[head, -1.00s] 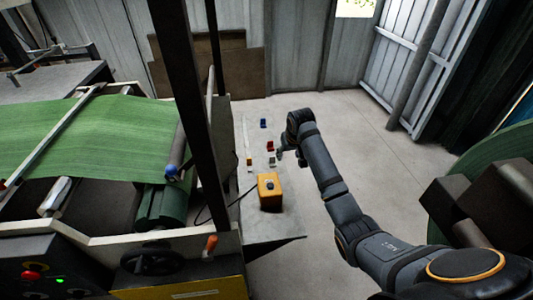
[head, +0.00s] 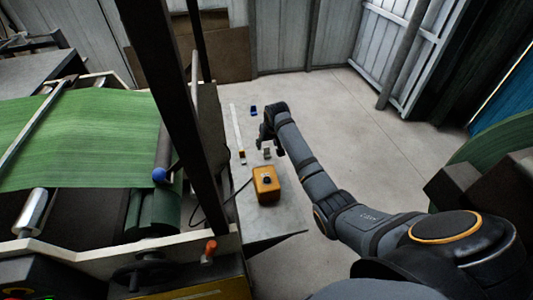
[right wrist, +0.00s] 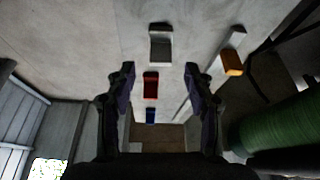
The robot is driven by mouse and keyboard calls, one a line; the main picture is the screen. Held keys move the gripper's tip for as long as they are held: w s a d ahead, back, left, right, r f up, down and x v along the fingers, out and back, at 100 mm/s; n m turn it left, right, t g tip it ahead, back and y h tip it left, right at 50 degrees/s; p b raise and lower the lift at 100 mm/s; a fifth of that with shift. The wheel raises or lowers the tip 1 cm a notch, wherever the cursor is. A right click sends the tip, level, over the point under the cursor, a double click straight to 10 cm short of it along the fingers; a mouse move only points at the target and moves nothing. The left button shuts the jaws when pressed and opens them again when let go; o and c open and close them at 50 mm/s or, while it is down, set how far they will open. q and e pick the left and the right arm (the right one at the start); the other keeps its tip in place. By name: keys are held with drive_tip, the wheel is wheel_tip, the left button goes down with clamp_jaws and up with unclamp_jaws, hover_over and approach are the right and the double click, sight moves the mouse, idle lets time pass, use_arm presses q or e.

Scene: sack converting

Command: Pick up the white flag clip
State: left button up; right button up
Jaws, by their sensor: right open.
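A small clip with a pale grey-white face and a dark edge (right wrist: 160,46) lies on the grey surface in the right wrist view, just beyond my fingertips and roughly centred between them. It looks like the white flag clip. In the head view it is the small grey piece (head: 267,153) by my fingertips. My right gripper (right wrist: 159,70) is open and empty, pointing down at the surface; it also shows in the head view (head: 269,148). My left gripper is not in view.
A red clip (right wrist: 151,85) and a blue clip (right wrist: 150,115) lie in line with the pale one. A yellow box (head: 266,185) with a cable stands near; a dark machine post (head: 175,110) rises at left.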

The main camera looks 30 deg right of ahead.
sight(267, 147)
drive_tip(key=x, duration=0.4)
drive_tip(key=shift+s+a, duration=0.1)
drive_tip(key=shift+s, duration=0.05)
drive_tip(key=shift+f, duration=0.15)
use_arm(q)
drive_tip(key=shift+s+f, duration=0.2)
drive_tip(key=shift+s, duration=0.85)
use_arm(e)
drive_tip(key=shift+c, duration=0.4)
drive_tip(key=c, duration=1)
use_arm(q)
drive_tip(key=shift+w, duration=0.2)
use_arm(e)
drive_tip(key=shift+o, duration=0.2)
